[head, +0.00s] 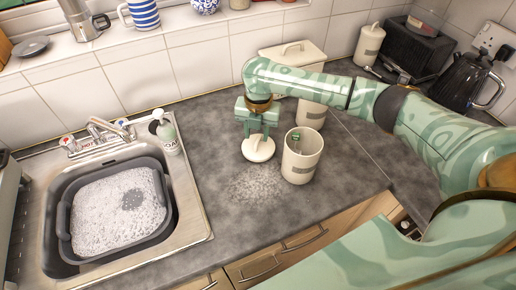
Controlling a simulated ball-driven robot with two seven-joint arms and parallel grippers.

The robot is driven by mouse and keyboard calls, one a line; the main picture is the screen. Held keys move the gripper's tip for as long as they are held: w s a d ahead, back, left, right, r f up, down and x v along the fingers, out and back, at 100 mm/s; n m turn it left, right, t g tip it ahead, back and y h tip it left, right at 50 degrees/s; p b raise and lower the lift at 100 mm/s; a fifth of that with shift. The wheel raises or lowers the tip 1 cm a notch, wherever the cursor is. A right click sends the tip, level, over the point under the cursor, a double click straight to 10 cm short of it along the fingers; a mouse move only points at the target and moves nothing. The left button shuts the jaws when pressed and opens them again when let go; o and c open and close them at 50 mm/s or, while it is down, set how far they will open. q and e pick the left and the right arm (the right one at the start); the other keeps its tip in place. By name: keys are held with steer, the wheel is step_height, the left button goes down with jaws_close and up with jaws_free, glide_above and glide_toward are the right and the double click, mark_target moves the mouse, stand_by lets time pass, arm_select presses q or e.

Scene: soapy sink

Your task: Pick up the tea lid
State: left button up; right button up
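A round cream lid (257,150) is on or just above the grey worktop, roughly level, directly below my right gripper (259,133). The fingers point down and straddle the middle of the lid, around its knob. They hide the knob, so I cannot tell whether they are closed on it. My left gripper does not show.
A second canister (312,114) and a cream bread bin (291,53) stand behind. A sink with a grey basin (168,222) of suds and a soap bottle (168,138) are at left. A kettle (462,83) is at far right. The worktop in front is free, with a speckled patch.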

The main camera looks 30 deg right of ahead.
mark_target(256, 144)
step_height(256, 144, down, 5)
steer(key=shift+w+a+f+b, duration=0.1)
steer(key=shift+f+b, duration=0.1)
steer(key=shift+b, duration=0.65)
steer(key=shift+r, duration=0.1)
jaws_close()
